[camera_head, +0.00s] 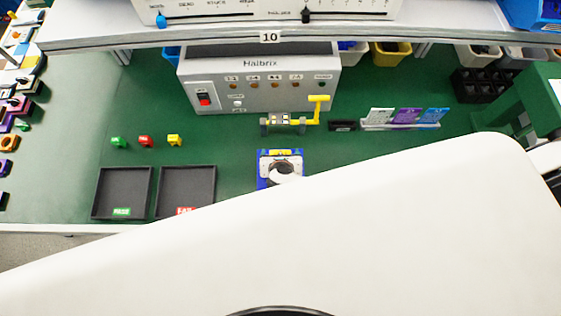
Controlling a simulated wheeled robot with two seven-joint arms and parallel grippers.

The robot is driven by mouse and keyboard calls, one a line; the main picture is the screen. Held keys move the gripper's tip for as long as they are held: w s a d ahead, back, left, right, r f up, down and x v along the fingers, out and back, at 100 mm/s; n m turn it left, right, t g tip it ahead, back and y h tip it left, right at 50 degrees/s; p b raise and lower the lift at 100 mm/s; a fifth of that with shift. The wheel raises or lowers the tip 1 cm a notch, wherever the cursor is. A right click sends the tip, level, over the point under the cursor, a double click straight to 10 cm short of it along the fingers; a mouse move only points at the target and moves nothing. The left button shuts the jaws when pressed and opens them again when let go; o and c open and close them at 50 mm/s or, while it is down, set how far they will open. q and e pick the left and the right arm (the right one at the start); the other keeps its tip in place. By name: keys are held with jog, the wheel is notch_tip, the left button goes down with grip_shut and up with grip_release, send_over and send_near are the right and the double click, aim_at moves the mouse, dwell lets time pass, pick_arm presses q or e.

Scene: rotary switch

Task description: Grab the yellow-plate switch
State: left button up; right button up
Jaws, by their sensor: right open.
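A small switch with a yellow plate (174,140) sits on the green table, left of centre. It is the rightmost of a row of three, beside a red one (145,141) and a green one (118,142). My right gripper (524,126) is at the far right, well away from the yellow-plate switch. It shows only partly, looks open, and its details are small. My left gripper is not in view. My own large white arm link covers the lower part of the picture.
Two black trays (122,169) stand in front of the switches. A grey Halbrix box (258,78) is behind, with a yellow-handled fixture (284,123) before it. A blue-based device (265,160) is partly hidden by my arm. Colour cards (405,117) stand at right.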

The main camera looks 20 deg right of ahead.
jog(key=shift+c, duration=0.2)
jog(key=c, duration=1.1)
jog(key=shift+c, duration=0.3)
jog(key=shift+r, duration=0.1)
